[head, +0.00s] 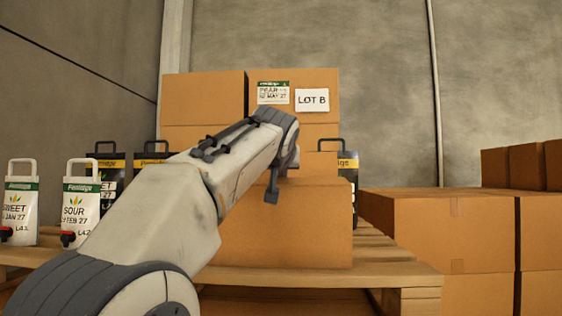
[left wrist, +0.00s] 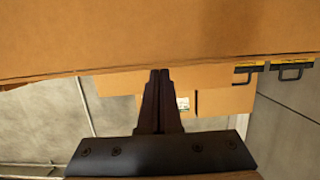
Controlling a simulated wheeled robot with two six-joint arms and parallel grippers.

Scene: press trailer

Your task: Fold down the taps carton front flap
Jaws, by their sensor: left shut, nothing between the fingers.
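A plain brown carton (head: 300,232) stands on the pallet's front edge, in the middle of the head view. I see no label on it, so I cannot confirm it is the taps carton. My left arm crosses in front of it. My left gripper (head: 272,190) is at the carton's upper edge, pointing down in the picture. In the left wrist view the gripper (left wrist: 160,75) is shut and empty, its tips close to the edge of a large brown cardboard panel (left wrist: 150,35). Whether they touch, and which flap this is, I cannot tell. My right gripper is out of view.
Stacked cartons, one with a LOT B sign (head: 312,100), stand behind. More stacked cartons (head: 440,228) are at right. The air above them is clear.

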